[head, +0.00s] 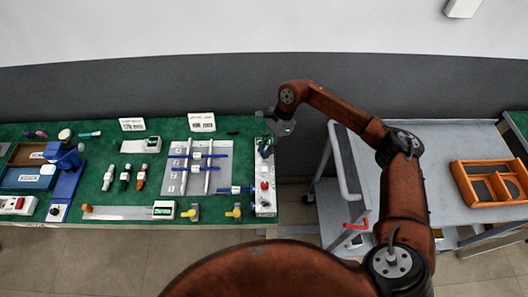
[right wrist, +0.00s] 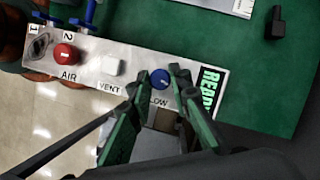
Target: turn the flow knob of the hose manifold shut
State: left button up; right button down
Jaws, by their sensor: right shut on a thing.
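The hose manifold (head: 264,198) is a pale narrow panel at the right end of the green bench in the head view. In the right wrist view the manifold (right wrist: 128,67) runs across the picture, with a blue flow knob (right wrist: 160,79) beside a partly covered "FLOW" label. My right gripper (head: 272,130) is over the far end of the manifold. In the right wrist view my right gripper (right wrist: 157,82) has its fingertips on both sides of the blue knob and is shut on it. The knob's pointer mark is too small to read. My left gripper is not in view.
Near the flow knob are a white vent button (right wrist: 113,66), a red air knob (right wrist: 66,55) and a lit "READY" sign (right wrist: 208,90). A grey cart (head: 340,205) stands right of the bench across a gap.

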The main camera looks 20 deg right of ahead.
jog(key=n+b, duration=0.2)
jog(key=b, duration=0.1)
jog(key=shift+w+f+g, duration=0.15)
jog(key=shift+f+g, duration=0.05)
jog(key=shift+g, duration=0.2)
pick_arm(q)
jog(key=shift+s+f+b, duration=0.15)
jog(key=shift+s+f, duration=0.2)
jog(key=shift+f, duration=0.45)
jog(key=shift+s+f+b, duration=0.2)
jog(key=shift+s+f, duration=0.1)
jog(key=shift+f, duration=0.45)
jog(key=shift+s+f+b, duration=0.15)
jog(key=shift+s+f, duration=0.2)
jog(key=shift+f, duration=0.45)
pick_arm(e)
jog(key=shift+r+n+h, duration=0.15)
jog(key=shift+n+h, duration=0.15)
jog(key=shift+n, duration=0.3)
jog(key=c, duration=1.8)
grip_release()
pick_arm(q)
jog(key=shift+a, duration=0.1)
pick_arm(e)
jog(key=shift+o, duration=0.2)
jog(key=v, duration=1.2)
jog(key=shift+w, duration=0.2)
